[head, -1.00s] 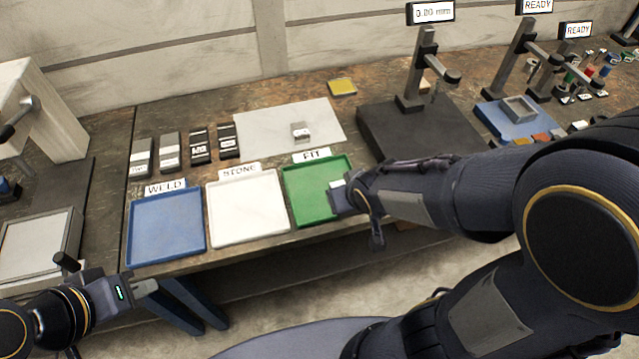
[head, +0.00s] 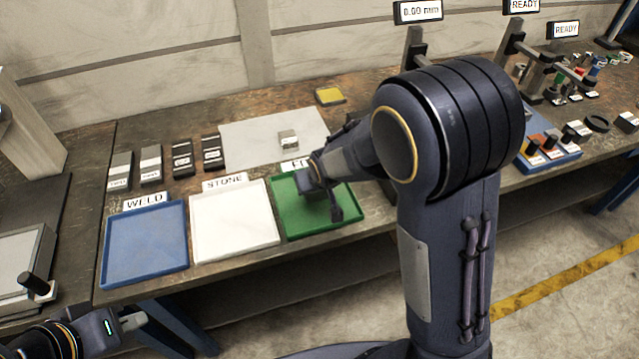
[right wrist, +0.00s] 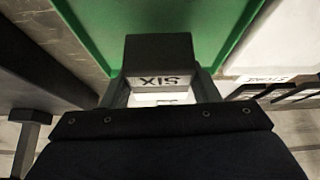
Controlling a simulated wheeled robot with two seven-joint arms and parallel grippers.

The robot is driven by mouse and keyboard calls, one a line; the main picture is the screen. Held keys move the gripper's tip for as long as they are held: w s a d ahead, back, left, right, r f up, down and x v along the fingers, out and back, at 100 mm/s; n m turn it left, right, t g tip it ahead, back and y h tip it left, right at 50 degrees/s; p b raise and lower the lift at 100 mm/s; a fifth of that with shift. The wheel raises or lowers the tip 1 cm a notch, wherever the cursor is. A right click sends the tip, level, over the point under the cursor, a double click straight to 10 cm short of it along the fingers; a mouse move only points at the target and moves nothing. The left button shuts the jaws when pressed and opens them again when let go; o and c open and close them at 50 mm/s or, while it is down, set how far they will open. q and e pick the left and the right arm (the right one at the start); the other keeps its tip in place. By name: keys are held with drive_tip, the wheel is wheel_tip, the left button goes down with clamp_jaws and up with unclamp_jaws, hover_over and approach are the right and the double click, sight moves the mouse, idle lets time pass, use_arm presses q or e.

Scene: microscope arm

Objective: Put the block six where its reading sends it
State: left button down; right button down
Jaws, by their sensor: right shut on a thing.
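The block six (right wrist: 159,55) is a dark block with a white "SIX" label, seen in the right wrist view. My right gripper (right wrist: 160,92) is shut on it. In the head view my right gripper (head: 322,195) is over the green FIT tray (head: 300,222), and the block is hidden there. The green tray floor (right wrist: 215,22) shows behind the block in the right wrist view; I cannot tell whether they touch. The white STONE tray (head: 235,220) and blue WELD tray (head: 146,246) lie to its left. My left gripper (head: 132,321) is low at the left, off the table, its jaws unclear.
Several grey and black blocks (head: 182,158) stand behind the trays. A small grey block (head: 288,140) sits on a pale sheet (head: 250,135). A display (head: 418,11) reads 0.00 mm. Other stands and small parts fill the right side. My right arm hides part of the table.

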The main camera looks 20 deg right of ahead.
drive_tip(key=shift+w+f, duration=0.2)
drive_tip(key=shift+f, duration=0.7)
drive_tip(key=shift+w+f, duration=0.15)
drive_tip(key=shift+f, duration=0.7)
drive_tip(key=shift+f, duration=0.15)
drive_tip(key=c, duration=0.5)
unclamp_jaws()
drive_tip(key=shift+s, duration=0.15)
